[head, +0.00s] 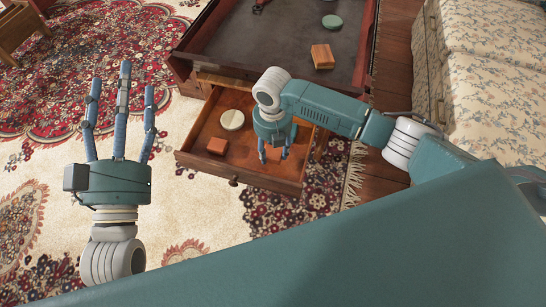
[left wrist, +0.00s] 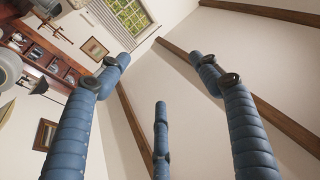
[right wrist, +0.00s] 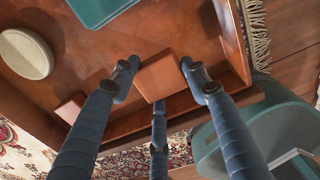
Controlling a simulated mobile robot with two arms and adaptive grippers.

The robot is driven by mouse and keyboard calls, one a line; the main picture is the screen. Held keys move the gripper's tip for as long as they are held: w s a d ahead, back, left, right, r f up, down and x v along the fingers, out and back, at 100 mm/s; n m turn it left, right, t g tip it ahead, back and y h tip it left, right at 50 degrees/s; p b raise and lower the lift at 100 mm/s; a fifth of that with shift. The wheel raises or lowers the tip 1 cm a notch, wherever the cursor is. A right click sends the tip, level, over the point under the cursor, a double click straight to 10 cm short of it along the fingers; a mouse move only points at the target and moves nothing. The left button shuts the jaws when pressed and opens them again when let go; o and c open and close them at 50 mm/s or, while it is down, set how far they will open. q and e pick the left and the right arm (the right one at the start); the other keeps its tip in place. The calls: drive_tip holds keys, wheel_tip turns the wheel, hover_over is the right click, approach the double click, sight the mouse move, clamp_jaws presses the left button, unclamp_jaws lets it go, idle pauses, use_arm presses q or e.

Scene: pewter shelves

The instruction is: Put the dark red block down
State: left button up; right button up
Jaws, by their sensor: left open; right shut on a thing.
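My right gripper (head: 273,157) is over the open wooden drawer (head: 262,179). In the right wrist view its fingers (right wrist: 158,80) are shut on the dark red block (right wrist: 160,77), which looks reddish-brown there. My left gripper (head: 122,85) is open and empty, fingers pointing up, over the rug at the left. Its fingers also show in the left wrist view (left wrist: 163,75), with nothing between them.
In the drawer, a cream disc (head: 232,119) lies at the left and another reddish block (head: 217,146) at the front left. A teal thing (right wrist: 100,8) shows at the top of the right wrist view. The dark tabletop (head: 270,40) above carries an orange-brown block (head: 322,56) and green disc (head: 332,21).

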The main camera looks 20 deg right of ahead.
sight(273, 152)
use_arm(q)
drive_tip(key=s+r+t+h+b, duration=0.1)
drive_tip(key=s+r+t, duration=0.3)
drive_tip(key=r, duration=0.3)
drive_tip(key=shift+a+h, duration=0.15)
drive_tip(key=shift+h, duration=0.15)
use_arm(e)
wheel_tip(273, 152, down, 4)
drive_tip(key=shift+r, duration=0.15)
use_arm(q)
drive_tip(key=shift+r, duration=0.1)
use_arm(e)
drive_tip(key=o, duration=1.1)
